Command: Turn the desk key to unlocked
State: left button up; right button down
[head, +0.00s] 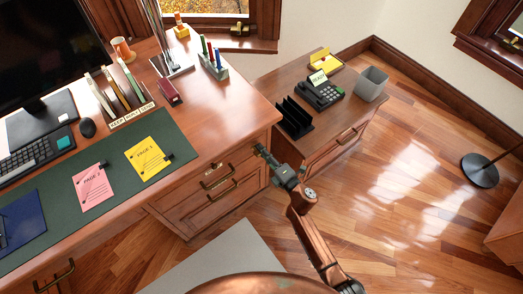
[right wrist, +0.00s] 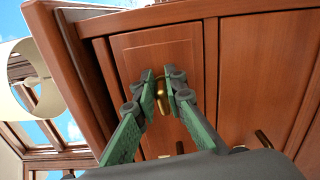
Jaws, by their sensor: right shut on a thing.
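My right gripper (head: 262,152) is at the front right corner of the wooden desk (head: 215,120), by the upper drawer front. In the right wrist view the gripper (right wrist: 162,88) has its two green-and-dark fingers closed around a small brass piece (right wrist: 161,98), which appears to be the desk key, in front of a reddish wood panel (right wrist: 145,50). The fingers cover much of it, so I cannot tell which way it is turned. My left gripper is not in view.
Brass handles (head: 221,193) stick out from the desk drawers. A lower cabinet (head: 290,85) with a black phone (head: 320,94) and a black file rack (head: 294,117) stands close on the right. A grey bin (head: 371,84) is on it.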

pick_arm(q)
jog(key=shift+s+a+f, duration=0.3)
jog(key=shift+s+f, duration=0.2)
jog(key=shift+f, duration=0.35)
pick_arm(e)
jog(key=shift+a+m, duration=0.25)
jog(key=shift+m, duration=0.45)
jog(key=c, duration=2)
grip_release()
jog(key=shift+o, duration=0.2)
jog(key=shift+d, duration=0.15)
jog(key=shift+s+f, duration=0.1)
jog(key=v, duration=1.2)
